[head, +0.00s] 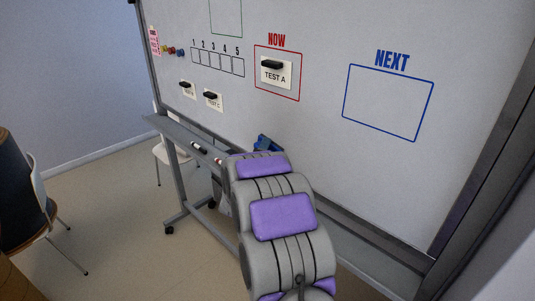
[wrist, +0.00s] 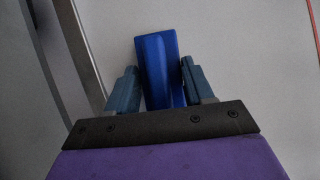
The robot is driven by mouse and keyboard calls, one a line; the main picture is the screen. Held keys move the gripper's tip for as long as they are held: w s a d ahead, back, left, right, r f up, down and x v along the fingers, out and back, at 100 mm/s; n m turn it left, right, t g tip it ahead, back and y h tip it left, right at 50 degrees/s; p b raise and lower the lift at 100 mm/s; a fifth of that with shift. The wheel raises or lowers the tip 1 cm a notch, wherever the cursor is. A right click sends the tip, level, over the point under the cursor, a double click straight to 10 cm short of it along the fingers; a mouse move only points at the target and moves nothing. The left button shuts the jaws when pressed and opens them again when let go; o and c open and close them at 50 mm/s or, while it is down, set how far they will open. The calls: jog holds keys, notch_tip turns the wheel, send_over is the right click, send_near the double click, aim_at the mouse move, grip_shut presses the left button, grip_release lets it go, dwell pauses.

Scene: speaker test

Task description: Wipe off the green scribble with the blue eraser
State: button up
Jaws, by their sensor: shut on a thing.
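The blue eraser (wrist: 158,60) stands between the two fingers of my gripper (wrist: 160,78) in the wrist view, and the gripper is shut on it. In the head view a small blue patch (head: 265,143) shows beyond my arm, low in front of the whiteboard; I cannot tell eraser from fingers there. The eraser is close to the whiteboard (head: 330,130), but I cannot tell whether it touches. No green scribble shows in either view; the only green is a thin outlined box (head: 227,18) at the top edge of the head view.
The board carries a red NOW box (head: 278,97) with a TEST A card (head: 276,74), a blue NEXT box (head: 388,102), two lower cards and several magnets. Markers (head: 199,148) lie on the tray below. Chairs stand at left. My arm hides part of the lower board.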

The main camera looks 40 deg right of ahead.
dwell(0.4)
jog(key=shift+s+a+b, duration=0.2)
jog(key=shift+a+b, duration=0.2)
jog(key=shift+a, duration=2.5)
jog(key=shift+s+a, duration=0.1)
jog(key=shift+a, duration=1.3)
